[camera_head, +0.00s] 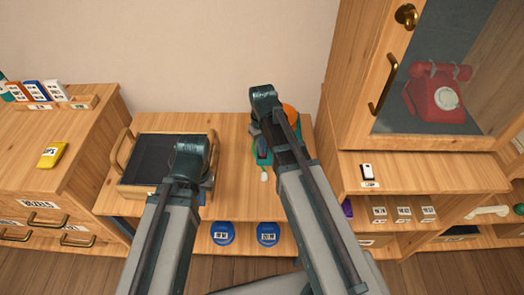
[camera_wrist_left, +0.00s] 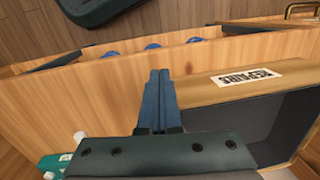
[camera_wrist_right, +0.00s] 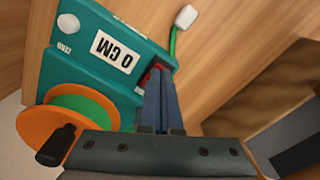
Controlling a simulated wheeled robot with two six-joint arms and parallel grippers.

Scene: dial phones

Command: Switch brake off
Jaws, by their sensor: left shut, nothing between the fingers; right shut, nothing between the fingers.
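A teal device (camera_wrist_right: 85,25) stands on the wooden bench. In the right wrist view it has a "0 CM" label, a round white button (camera_wrist_right: 67,23), an orange reel (camera_wrist_right: 45,130) with a black crank knob (camera_wrist_right: 55,145), and a small red part (camera_wrist_right: 146,76). My right gripper (camera_wrist_right: 157,72) is shut and empty, its tips right at the red part and partly covering it. I cannot tell if they touch, or which way the part is set. My left gripper (camera_wrist_left: 158,74) is shut and empty above the front of the black-lined tray (camera_wrist_left: 300,110).
A green cord with a white end (camera_wrist_right: 186,16) leaves the device. Blue round items (camera_head: 268,233) sit on the shelf below the bench. A cabinet (camera_head: 357,120) with a red dial phone (camera_head: 437,92) stands at right, drawers (camera_head: 60,215) at left.

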